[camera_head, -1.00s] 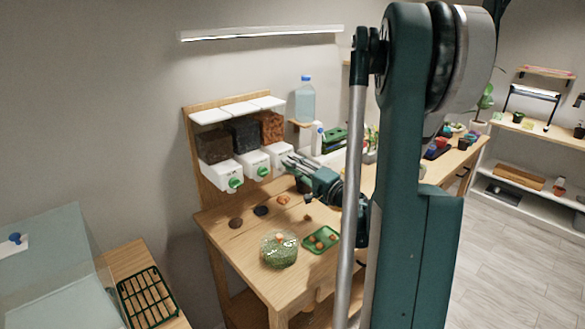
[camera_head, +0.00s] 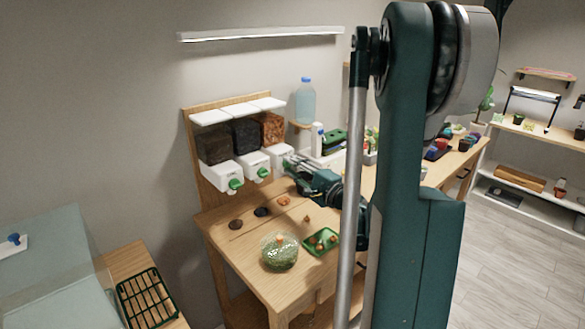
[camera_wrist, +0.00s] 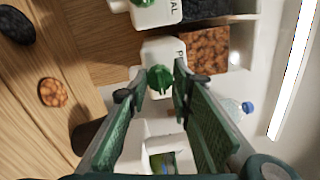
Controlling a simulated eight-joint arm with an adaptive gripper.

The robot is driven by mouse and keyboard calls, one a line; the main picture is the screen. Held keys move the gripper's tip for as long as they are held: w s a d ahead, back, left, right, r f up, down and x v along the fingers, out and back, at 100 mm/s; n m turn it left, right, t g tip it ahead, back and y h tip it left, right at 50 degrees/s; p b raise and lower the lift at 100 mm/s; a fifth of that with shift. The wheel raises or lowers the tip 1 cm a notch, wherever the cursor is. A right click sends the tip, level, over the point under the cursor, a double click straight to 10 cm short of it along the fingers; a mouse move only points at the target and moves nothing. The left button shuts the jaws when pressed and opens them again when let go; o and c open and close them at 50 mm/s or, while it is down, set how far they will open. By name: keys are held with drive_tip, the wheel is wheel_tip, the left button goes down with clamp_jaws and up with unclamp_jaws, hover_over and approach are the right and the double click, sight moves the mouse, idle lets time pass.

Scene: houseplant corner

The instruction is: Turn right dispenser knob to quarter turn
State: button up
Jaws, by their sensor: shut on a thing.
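The right dispenser (camera_head: 283,151) is a white box under a bin of orange-brown bark chips. Its green knob (camera_wrist: 160,79) shows in the wrist view between my fingertips; in the head view it is hidden behind my gripper (camera_head: 289,166). My gripper (camera_wrist: 160,76) is shut on this knob, one finger on each side of it. The knob's exact angle cannot be told. The middle dispenser (camera_head: 252,164) with a green knob (camera_head: 262,172) and the left dispenser (camera_head: 220,175) with a green knob (camera_head: 235,184) stand to the left.
A bark pile (camera_head: 284,201) and two darker piles (camera_head: 261,211) lie on the wooden table below. A round glass terrarium (camera_head: 280,253) and a green tray (camera_head: 321,241) stand nearer. A blue-capped bottle (camera_head: 305,103) stands on a small shelf right of the bins.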

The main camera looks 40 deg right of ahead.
drive_tip(key=o, duration=0.9)
drive_tip(key=shift+s, duration=0.1)
drive_tip(key=shift+s+f, duration=0.15)
drive_tip(key=shift+s, duration=1.8)
drive_tip(key=shift+s+f, duration=0.15)
drive_tip(key=shift+s, duration=1.85)
drive_tip(key=shift+s+f, duration=0.15)
drive_tip(key=shift+s, duration=1.8)
drive_tip(key=shift+a, duration=0.1)
